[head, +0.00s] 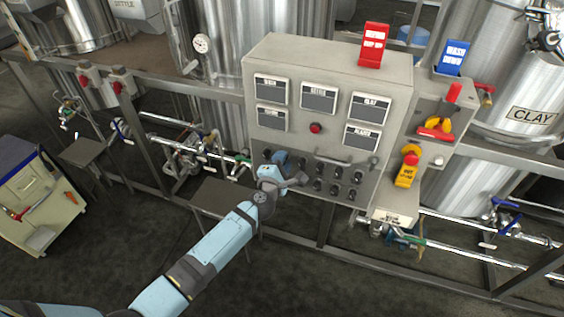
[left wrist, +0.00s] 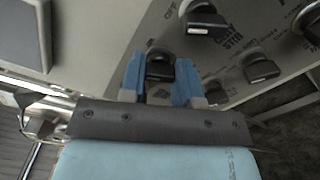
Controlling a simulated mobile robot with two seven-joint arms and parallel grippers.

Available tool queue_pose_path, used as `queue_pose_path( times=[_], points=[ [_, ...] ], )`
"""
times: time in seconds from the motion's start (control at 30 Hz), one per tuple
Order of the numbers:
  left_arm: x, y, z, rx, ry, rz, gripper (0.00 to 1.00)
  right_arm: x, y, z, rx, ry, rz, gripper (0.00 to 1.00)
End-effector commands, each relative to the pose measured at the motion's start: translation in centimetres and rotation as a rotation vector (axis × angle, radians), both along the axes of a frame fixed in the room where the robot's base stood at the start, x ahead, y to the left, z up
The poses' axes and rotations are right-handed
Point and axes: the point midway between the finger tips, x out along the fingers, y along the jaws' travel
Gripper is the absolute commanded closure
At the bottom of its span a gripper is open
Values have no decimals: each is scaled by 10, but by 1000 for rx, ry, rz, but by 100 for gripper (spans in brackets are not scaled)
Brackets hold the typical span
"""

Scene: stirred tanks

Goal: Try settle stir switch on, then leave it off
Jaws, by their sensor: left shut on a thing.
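The control panel (head: 260,80) is a grey box with several dark knob switches on its lower front. My left gripper (head: 277,160) is at the panel's lower left, over the left end of the switch rows. In the left wrist view, its blue fingers (left wrist: 160,82) stand on either side of a black knob switch (left wrist: 159,66) and are shut on it. Other black knobs (left wrist: 205,20) and (left wrist: 259,68) show to its right, with partly readable labels. The label of the gripped knob is hidden, so I cannot tell its name. My right gripper is not in view.
A red button (head: 316,128) and several label displays (head: 318,97) sit above the switches. A horizontal handle (head: 346,161) juts out near the knobs. Pipes and rails run below; a tool cart (head: 38,200) stands far left.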

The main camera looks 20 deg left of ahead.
Motion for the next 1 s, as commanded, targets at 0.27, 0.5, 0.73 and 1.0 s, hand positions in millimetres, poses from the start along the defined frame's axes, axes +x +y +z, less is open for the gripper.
queue_pose_path(
  times=[0.27, 0.5, 0.73, 1.0],
  points=[
    [-1, 0, -2, -117, 6, 0, 94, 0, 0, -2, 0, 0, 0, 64],
    [-1, -1, -2, -151, 8, -1, 94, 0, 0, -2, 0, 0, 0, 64],
    [-1, -1, -1, -154, 8, -1, 94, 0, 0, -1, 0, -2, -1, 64],
    [-1, -1, -1, -153, 7, -1, 45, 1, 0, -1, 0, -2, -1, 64]
  ],
)
